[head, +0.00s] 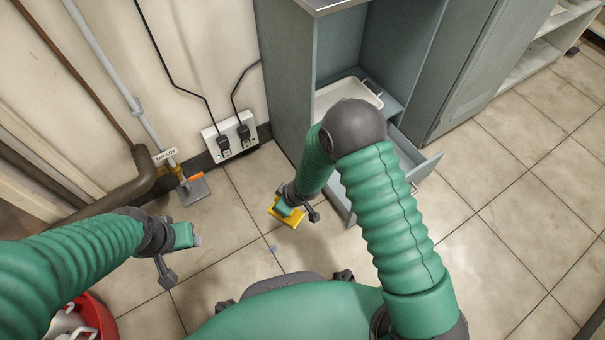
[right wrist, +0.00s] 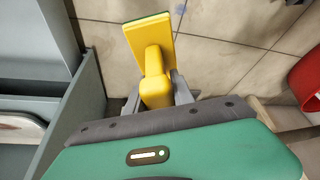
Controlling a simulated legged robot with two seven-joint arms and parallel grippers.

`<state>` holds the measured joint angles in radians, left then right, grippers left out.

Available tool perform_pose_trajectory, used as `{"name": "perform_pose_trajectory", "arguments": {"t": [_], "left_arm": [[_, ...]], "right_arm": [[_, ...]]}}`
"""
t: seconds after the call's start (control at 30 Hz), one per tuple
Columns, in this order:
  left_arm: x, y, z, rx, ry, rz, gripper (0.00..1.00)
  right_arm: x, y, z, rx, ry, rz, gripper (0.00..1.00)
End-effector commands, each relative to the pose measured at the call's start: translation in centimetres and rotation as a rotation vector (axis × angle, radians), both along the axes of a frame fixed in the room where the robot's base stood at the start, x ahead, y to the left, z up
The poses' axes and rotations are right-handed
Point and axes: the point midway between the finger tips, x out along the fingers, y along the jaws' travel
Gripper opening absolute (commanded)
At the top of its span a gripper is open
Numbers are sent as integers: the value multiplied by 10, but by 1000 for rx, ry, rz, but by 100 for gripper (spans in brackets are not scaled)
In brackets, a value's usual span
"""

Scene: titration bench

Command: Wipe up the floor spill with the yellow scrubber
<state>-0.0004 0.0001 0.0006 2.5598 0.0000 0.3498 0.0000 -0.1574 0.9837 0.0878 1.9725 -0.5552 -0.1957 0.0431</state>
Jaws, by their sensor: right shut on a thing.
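The yellow scrubber (head: 290,218) is in my right gripper (head: 300,204), just above the tiled floor beside the cabinet in the head view. In the right wrist view the scrubber's handle (right wrist: 154,80) sits between the fingers, with its flat yellow head pointing away from me. Whether the head touches the floor I cannot tell. A small bluish patch (head: 273,247) on the floor, just below and left of the scrubber, looks like the spill; its full extent is unclear. My left gripper (head: 178,255) is open and empty above the floor at the left.
The grey-blue cabinet (head: 284,70) has a pulled-out drawer (head: 420,166) close to my right arm; a white tray (head: 364,90) sits inside. A wall socket (head: 229,137), a drain pipe (head: 145,175) and a red bucket (head: 104,318) are at the left. The floor at right is clear.

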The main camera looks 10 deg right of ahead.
Motion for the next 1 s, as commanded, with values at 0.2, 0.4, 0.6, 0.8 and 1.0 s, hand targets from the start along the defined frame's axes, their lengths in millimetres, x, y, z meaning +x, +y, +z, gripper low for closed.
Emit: {"name": "perform_pose_trajectory", "arguments": {"t": [0.2,0.4,0.6,0.8,1.0], "left_arm": [[0,0,-24,0,0,1,50],[0,0,-29,0,0,1,50],[0,0,-40,0,0,1,50],[0,1,-67,0,0,1,50],[0,1,-88,0,0,1,50]], "right_arm": [[-57,49,-94,5,12,264,0],[-83,63,-125,12,15,376,0],[-84,63,-138,11,14,382,0],[-85,64,-164,11,14,383,0],[-84,64,-184,11,15,382,0]]}}
